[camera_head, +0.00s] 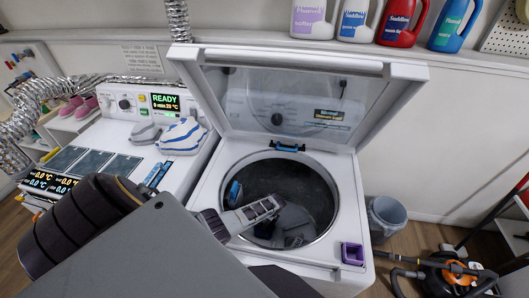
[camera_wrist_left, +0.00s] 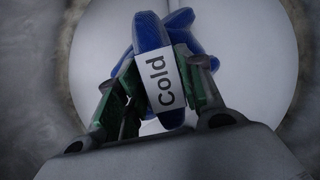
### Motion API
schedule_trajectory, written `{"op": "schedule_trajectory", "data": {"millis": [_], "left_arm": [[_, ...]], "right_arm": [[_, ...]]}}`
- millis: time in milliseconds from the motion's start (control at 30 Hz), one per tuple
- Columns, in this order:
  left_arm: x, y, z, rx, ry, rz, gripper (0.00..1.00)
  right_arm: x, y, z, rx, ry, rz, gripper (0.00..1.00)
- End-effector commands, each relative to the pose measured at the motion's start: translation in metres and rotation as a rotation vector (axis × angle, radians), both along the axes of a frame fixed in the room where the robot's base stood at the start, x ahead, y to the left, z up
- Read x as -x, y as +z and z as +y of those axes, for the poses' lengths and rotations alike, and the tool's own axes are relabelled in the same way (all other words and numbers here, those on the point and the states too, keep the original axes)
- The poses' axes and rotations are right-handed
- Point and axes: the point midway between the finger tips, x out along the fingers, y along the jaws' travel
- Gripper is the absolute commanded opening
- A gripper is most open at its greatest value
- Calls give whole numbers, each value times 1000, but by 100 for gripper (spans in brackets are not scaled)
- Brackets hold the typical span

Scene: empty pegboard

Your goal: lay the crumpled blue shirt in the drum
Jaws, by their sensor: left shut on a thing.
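The drum (camera_head: 300,176) is the round dark opening of the top-loading washer, whose lid stands raised. My left arm reaches into it from the left, and my left gripper (camera_head: 294,236) is down inside the opening. In the left wrist view, my left gripper (camera_wrist_left: 163,72) is shut on a blue bundle with a white "Cold" label, which looks like the crumpled blue shirt (camera_wrist_left: 150,32). The pale round drum floor (camera_wrist_left: 245,60) shows behind it; I cannot tell whether the bundle touches it. In the head view the bundle is hidden or too dark to make out. My right gripper is not in view.
The raised lid (camera_head: 300,100) stands behind the opening. A blue-and-white striped cloth (camera_head: 182,137) and a grey one (camera_head: 145,132) lie on the left machine. A purple cup (camera_head: 352,254) sits at the washer's front right corner. Detergent bottles (camera_head: 400,22) line the shelf above.

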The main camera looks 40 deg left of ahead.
Motion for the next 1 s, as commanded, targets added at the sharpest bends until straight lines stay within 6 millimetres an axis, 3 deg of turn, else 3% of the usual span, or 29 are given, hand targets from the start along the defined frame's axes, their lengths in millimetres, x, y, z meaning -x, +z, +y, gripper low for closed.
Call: {"op": "schedule_trajectory", "data": {"millis": [733,767,900,1000], "left_arm": [[-1,-11,0,0,0,-1,8],[0,-11,0,0,0,0,40],[0,-10,0,0,0,0,58],[0,-10,0,0,0,0,59]], "right_arm": [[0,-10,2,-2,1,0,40],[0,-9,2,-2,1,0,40],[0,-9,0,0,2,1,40],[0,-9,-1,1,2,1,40]]}}
